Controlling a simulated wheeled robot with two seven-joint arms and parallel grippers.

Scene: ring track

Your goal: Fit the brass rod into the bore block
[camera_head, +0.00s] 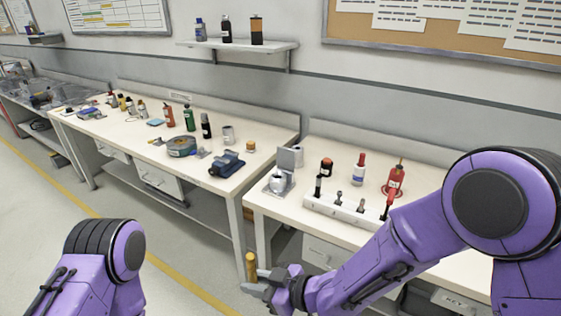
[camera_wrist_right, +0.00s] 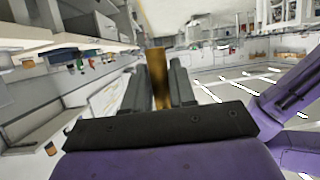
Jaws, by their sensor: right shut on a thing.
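The brass rod (camera_head: 251,266) stands roughly upright in my right gripper (camera_head: 257,284), in front of the benches and below their top level. In the right wrist view the rod (camera_wrist_right: 158,76) sits between the two dark fingers of my right gripper (camera_wrist_right: 160,88), which are shut on it. I cannot tell for sure which thing is the bore block. A long pale block (camera_head: 345,211) with several dark upright pieces lies on the right bench. A grey metal fixture (camera_head: 279,184) stands at that bench's left end. My left gripper is out of view.
The left bench (camera_head: 137,136) holds a blue vice (camera_head: 227,164) and several containers. Floor between my arms is clear.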

